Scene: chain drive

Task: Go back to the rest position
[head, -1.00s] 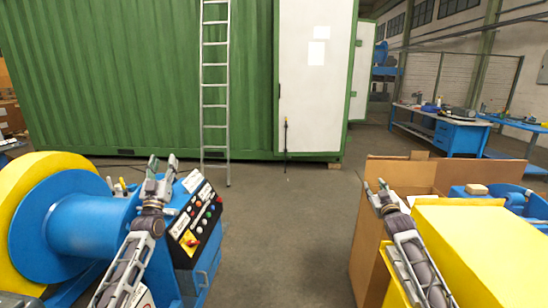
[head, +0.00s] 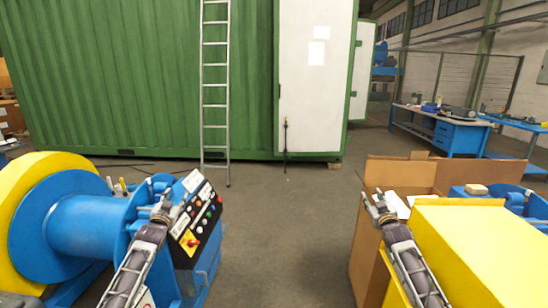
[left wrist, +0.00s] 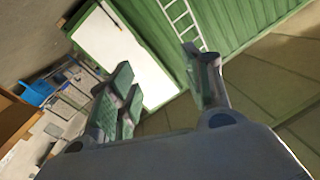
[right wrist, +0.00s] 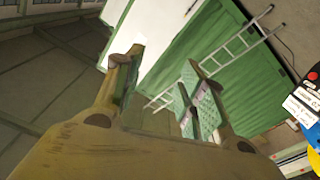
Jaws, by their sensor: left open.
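My left gripper (head: 170,197) is in front of the control panel of the blue machine in the head view. In the left wrist view (left wrist: 158,70) its fingers stand apart with nothing between them. My right gripper (head: 375,200) is beside the open cardboard box in the head view. In the right wrist view (right wrist: 164,65) its fingers are also apart and empty. Neither gripper holds anything. From the head view I cannot tell whether the left fingers touch the panel.
A blue machine with a yellow-rimmed drum (head: 95,225) and a button panel (head: 190,238) stands at left. An open cardboard box (head: 368,255) and a yellow block-shaped cover (head: 475,245) stand at right. Bare floor (head: 285,235) lies between them. A green container (head: 120,80) with a ladder (head: 214,125) is behind.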

